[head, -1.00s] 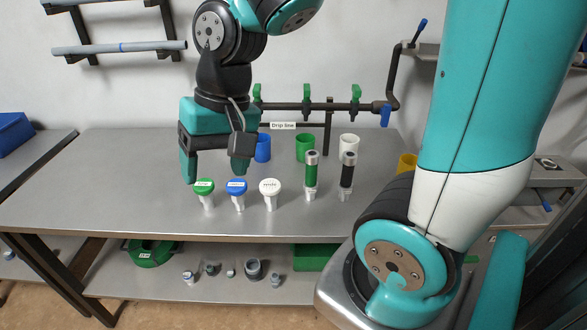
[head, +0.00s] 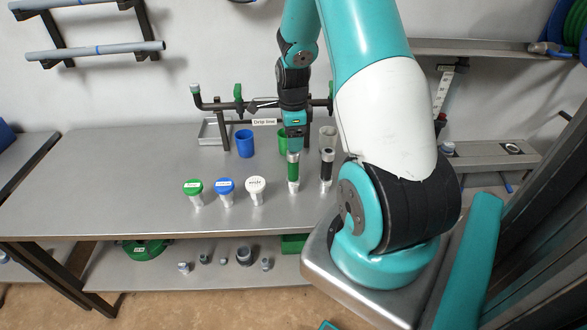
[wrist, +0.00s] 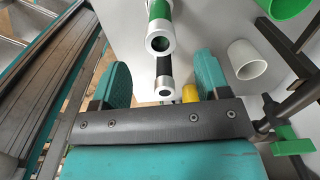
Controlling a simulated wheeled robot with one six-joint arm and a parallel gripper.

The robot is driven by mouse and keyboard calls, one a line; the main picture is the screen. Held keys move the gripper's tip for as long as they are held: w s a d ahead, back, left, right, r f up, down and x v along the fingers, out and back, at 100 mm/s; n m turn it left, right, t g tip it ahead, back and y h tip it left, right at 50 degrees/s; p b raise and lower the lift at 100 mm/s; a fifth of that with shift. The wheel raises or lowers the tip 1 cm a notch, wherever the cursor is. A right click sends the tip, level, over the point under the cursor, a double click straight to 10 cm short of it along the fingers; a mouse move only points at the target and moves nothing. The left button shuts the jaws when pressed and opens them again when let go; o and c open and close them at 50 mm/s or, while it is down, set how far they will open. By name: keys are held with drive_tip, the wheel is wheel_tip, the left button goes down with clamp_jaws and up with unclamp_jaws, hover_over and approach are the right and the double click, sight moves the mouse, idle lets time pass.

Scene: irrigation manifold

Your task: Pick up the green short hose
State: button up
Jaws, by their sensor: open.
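The green short hose (head: 293,172) stands upright on the table in the head view, with silver ends. It also shows in the wrist view (wrist: 158,12), its near silver end facing the camera. I see no contact.
A black short hose (head: 326,168) stands close to the right. Green (head: 193,188), blue (head: 225,187) and white (head: 256,185) capped fittings stand to the left. A blue cup (head: 245,144), a green cup (head: 283,140) and a white cup (head: 327,136) stand behind, near the drip line pipe (head: 222,105).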

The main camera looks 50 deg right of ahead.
sight(293, 159)
drive_tip(key=shift+f+p, duration=1.4)
drive_tip(key=shift+f, duration=2.8)
drive_tip(key=c, duration=1)
